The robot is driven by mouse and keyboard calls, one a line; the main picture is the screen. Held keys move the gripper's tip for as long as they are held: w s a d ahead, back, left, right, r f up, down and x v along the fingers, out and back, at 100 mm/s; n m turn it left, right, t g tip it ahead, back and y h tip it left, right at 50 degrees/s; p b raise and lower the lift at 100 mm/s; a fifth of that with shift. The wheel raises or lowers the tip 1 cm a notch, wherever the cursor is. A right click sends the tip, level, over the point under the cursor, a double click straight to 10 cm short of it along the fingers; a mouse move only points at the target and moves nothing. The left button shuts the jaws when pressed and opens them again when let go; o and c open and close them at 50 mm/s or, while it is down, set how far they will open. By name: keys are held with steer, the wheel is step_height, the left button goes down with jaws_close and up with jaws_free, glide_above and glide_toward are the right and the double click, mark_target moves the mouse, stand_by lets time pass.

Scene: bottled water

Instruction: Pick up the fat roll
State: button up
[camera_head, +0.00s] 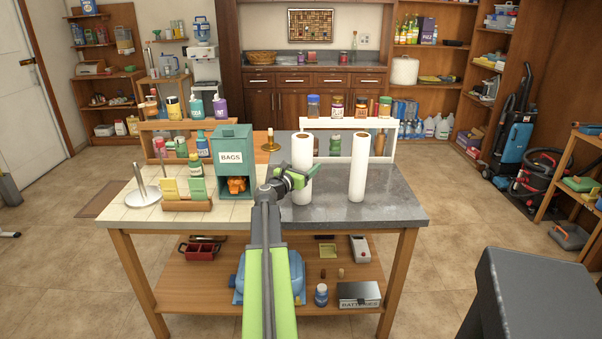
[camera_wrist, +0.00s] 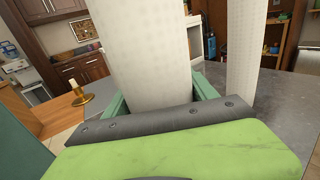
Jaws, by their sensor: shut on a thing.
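Two white paper rolls stand upright on the grey right half of the table. The left, fatter roll (camera_head: 302,160) is at my gripper (camera_head: 291,177); the thinner roll (camera_head: 358,167) stands apart to its right. In the wrist view the fat roll (camera_wrist: 142,50) rises between my green fingers (camera_wrist: 157,98), which are shut on it. The thin roll (camera_wrist: 246,45) shows to the right there. The fat roll's base seems to be at the table top; I cannot tell whether it touches.
A teal BAGS dispenser (camera_head: 232,158) stands just left of my gripper. A brass candle holder (camera_head: 271,144) and a white shelf rack (camera_head: 336,158) are behind. A paper-towel stand (camera_head: 143,193) is at the far left. The grey top right of the thin roll is clear.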

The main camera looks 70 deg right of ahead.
steer(key=c, duration=0.4)
steer(key=shift+c, duration=0.3)
